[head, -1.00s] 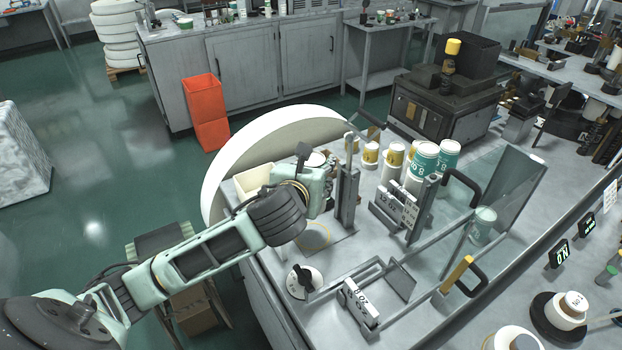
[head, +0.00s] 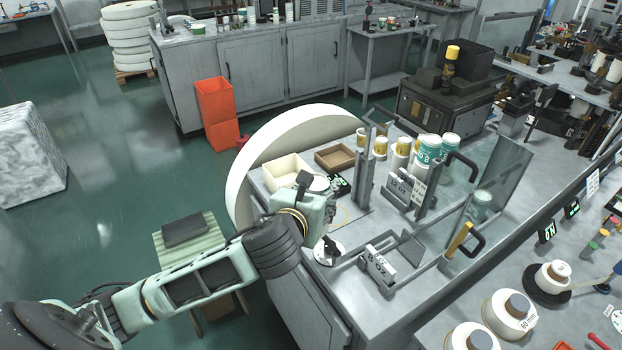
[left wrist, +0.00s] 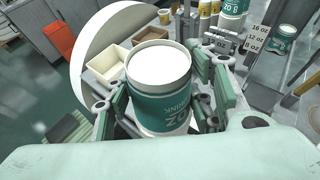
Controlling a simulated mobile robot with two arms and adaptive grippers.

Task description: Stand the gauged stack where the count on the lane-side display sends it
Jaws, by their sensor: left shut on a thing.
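My right gripper is not in view.
A cream tray (head: 287,162) and a brown tray (head: 336,158) sit behind the gripper. Teal cups (head: 428,152) and yellow-banded cups (head: 380,147) stand behind metal posts (head: 364,180). A clear panel (head: 500,180) and black-handled frames stand right. A dial (head: 329,250) is partly behind my arm.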

